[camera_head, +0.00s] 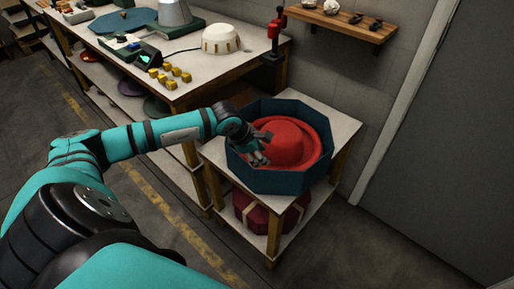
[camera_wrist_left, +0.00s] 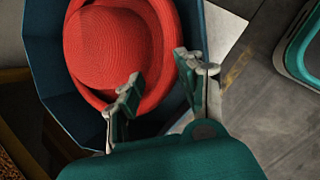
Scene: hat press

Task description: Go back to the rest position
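My left gripper (camera_head: 256,153) is over the left rim of a dark blue octagonal box (camera_head: 278,180) on a small side table. A red hat (camera_head: 285,143) with a round crown and brim lies inside the box. The hat (camera_wrist_left: 108,42) also shows in the left wrist view, just beyond the fingertips. I cannot tell whether a finger touches its brim. My right gripper is not in view.
The side table (camera_head: 335,117) has a lower shelf with a dark red box (camera_head: 262,212). A long workbench (camera_head: 200,75) behind holds a white dome (camera_head: 220,39), yellow blocks (camera_head: 175,73) and a red-handled tool (camera_head: 275,35). A wall shelf (camera_head: 345,22) hangs above. Floor at the front is clear.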

